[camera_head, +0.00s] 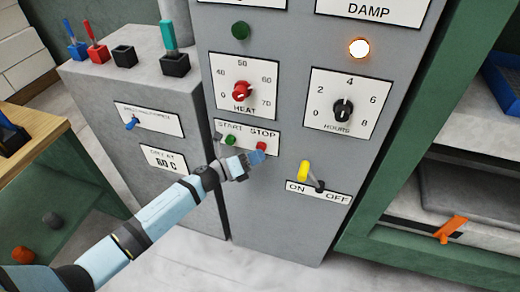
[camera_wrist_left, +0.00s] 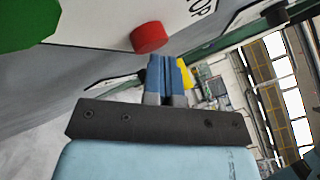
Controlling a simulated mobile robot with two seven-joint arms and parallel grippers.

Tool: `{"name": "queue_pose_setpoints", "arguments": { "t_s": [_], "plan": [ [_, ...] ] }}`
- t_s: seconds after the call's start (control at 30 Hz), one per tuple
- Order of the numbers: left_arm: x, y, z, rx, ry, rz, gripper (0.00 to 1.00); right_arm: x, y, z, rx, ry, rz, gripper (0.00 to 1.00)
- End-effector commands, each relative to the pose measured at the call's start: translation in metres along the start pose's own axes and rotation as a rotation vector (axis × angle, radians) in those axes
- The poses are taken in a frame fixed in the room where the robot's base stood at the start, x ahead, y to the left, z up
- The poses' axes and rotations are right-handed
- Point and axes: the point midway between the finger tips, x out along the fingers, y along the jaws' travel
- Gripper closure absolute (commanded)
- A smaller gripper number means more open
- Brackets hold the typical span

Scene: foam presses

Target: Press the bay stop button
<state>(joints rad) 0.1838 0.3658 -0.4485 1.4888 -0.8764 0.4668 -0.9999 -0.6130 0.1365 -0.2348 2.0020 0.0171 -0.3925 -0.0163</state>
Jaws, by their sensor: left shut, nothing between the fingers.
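The red stop button (camera_head: 261,146) is on a white START/STOP plate (camera_head: 233,134) on the grey cabinet front. The button also shows in the left wrist view (camera_wrist_left: 149,37), sticking out of the plate. My left gripper (camera_head: 257,157) is shut and empty, its blue fingers just below the button in the head view. In the left wrist view the shut fingertips (camera_wrist_left: 170,60) point toward the panel, a little right of and below the button. I cannot tell whether they touch it. The green start button (camera_head: 230,140) is to its left. My right gripper is not in view.
A yellow-handled ON/OFF switch (camera_head: 304,171) sits right of and below the button. The HEAT knob (camera_head: 241,91) and HOURS knob (camera_head: 343,109) are above. An orange lamp (camera_head: 359,48) glows under the DAMP sign. A green-framed shelf (camera_head: 380,150) stands at the right.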

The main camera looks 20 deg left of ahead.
Motion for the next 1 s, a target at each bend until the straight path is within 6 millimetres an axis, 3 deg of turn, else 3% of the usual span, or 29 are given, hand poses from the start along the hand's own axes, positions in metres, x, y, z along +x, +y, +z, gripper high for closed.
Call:
{"name": "queue_pose_setpoints", "arguments": {
  "t_s": [0.47, 1.0],
  "plan": [
    [0.001, 0.001, 0.002, 0.001, -0.001, 0.0, 1.0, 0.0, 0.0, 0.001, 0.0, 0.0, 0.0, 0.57],
    [-0.012, -0.009, -0.008, 0.002, -0.001, 0.0, 1.0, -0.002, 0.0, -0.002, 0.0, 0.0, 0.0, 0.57]
  ]
}}
